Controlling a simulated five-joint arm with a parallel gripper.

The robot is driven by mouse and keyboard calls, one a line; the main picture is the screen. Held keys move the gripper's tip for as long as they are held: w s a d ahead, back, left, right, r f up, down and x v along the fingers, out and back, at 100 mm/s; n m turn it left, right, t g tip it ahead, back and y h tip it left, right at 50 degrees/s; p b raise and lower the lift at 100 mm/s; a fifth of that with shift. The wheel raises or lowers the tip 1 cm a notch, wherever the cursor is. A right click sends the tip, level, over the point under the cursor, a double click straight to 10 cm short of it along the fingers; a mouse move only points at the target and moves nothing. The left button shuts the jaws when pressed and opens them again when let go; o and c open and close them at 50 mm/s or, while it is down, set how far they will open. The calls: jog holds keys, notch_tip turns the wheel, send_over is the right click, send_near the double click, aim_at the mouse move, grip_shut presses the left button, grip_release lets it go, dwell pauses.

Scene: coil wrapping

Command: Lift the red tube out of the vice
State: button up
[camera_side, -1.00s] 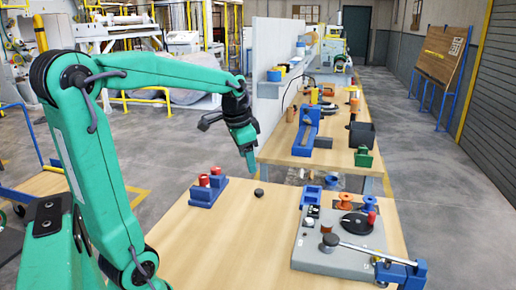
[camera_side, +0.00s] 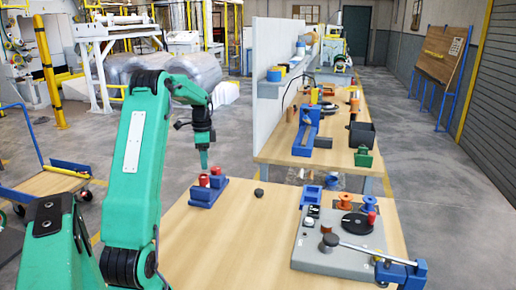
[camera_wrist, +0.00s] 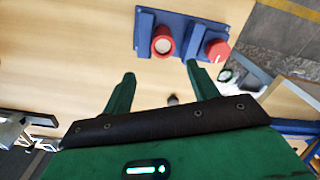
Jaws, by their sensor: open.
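The blue vice (camera_side: 207,195) stands on the wooden table in the side view and also shows in the wrist view (camera_wrist: 187,32). Two red pieces sit in it. One is a red round tube with a pale open-looking top (camera_wrist: 163,42), left in the wrist view. The other red piece (camera_wrist: 216,50) is at the right; its top looks different. In the side view the red pieces show at the front (camera_side: 204,180) and behind (camera_side: 215,171). My gripper (camera_wrist: 161,69) is open and empty. Its fingertips (camera_side: 204,164) are just above the red pieces, seemingly apart from them.
A small dark round piece (camera_side: 259,192) lies on the table right of the vice. A grey winding base (camera_side: 338,245) with a black disc (camera_side: 356,225) and a lever stands at the right. Orange and blue spools (camera_side: 370,201) are behind it. The table's middle is clear.

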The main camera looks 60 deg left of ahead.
aim_at(204, 177)
jog(key=shift+s+a+f, duration=0.25)
jog(key=shift+a+f, duration=0.1)
jog(key=shift+a, duration=0.1)
jog(key=shift+f, duration=1.3)
jog(key=shift+f, duration=0.1)
jog(key=shift+a+f, duration=0.1)
jog(key=shift+f, duration=2.35)
jog(key=c, duration=1.1)
